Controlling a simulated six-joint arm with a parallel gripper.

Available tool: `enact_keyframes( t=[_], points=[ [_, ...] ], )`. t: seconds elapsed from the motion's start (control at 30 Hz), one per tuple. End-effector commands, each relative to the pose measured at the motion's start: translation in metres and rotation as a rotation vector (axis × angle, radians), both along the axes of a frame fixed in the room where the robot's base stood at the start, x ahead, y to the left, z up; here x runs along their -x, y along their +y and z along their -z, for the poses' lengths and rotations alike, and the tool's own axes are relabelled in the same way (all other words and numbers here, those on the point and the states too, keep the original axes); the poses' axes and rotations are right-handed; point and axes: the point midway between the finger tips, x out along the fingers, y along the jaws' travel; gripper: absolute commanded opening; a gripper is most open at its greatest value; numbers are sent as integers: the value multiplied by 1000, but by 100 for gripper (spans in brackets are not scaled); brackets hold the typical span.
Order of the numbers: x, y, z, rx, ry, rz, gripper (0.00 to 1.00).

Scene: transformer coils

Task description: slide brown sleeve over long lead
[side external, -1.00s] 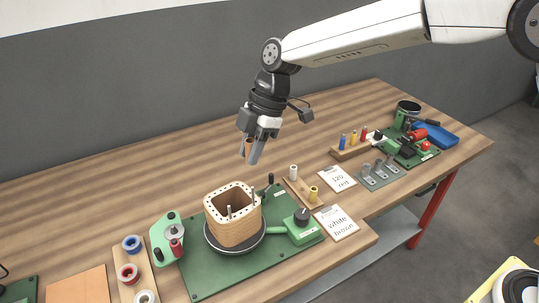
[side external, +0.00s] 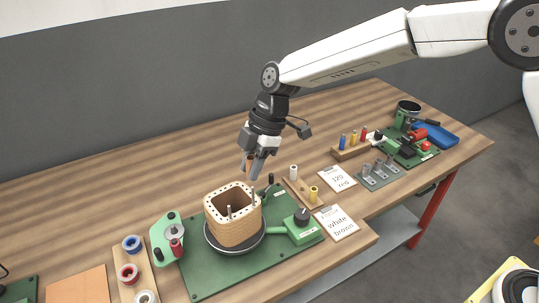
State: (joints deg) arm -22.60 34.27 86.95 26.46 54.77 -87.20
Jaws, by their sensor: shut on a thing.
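My gripper (side external: 252,170) is shut on a small brown sleeve (side external: 249,165), which shows between its fingers. It hangs above the far right corner of the square wooden coil former (side external: 234,232). The former stands on a dark round turntable on a green board. Two pale leads rise from the former: a lead near its front (side external: 229,212) and a lead at its right corner (side external: 253,194). The right one stands just below the gripper and sleeve. I cannot tell whether the sleeve touches it; it looks slightly above the lead's tip.
A wooden rack (side external: 303,192) with a white sleeve (side external: 293,172) and a yellow sleeve (side external: 313,193) stands right of the former. Cards reading "120 red" (side external: 337,178) and "white brown" (side external: 336,222) lie further right. Tape rolls (side external: 132,243) are at left.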

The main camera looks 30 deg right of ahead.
Motion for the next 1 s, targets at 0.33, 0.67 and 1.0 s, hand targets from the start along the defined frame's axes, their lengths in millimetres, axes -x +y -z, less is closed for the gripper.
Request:
enact_keyframes(
  t=[0.33, 0.67, 1.0],
  points=[
    [0, 0, 17, 1, 1, 0, 0],
    [0, 0, 18, 0, 0, 0, 0],
    [0, 0, 19, 0, 0, 0, 0]
  ],
)
